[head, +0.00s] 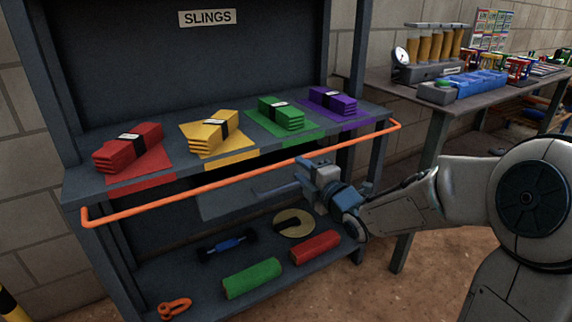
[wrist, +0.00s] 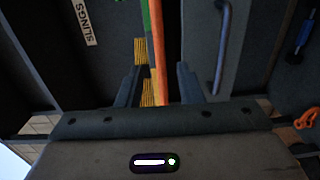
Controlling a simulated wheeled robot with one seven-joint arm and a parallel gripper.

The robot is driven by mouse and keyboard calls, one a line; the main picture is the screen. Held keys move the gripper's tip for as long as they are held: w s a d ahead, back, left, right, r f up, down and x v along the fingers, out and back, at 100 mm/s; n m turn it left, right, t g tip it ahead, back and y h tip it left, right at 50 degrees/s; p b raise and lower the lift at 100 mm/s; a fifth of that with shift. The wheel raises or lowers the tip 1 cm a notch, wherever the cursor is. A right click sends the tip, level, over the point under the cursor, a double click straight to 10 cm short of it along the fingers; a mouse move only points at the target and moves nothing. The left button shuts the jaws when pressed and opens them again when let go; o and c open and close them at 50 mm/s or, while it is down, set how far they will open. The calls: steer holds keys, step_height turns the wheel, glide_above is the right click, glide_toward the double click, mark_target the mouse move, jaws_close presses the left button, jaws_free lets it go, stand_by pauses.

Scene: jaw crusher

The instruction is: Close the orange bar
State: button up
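The orange bar (head: 240,177) runs along the front of the slings shelf, with bent ends at the left and right. In the head view my gripper (head: 303,175) is near the bar's right half, with its fingers pointing left, just in front of and below the bar. In the wrist view the orange bar (wrist: 160,45) passes between the two spread fingers of my gripper (wrist: 160,70), with a gap on each side. The gripper is open. I cannot tell how deep the bar sits between the fingers.
Red, yellow, green and purple slings (head: 210,132) lie on the shelf (head: 80,184) behind the bar. The lower shelf holds rolled slings (head: 252,279), a disc (head: 293,218) and an orange shackle (head: 174,308). A side bench (head: 400,88) stands at the right.

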mark_target(292, 162)
steer(key=b+x, duration=0.1)
steer(key=x, duration=0.7)
steer(key=shift+b, duration=0.4)
jaws_close()
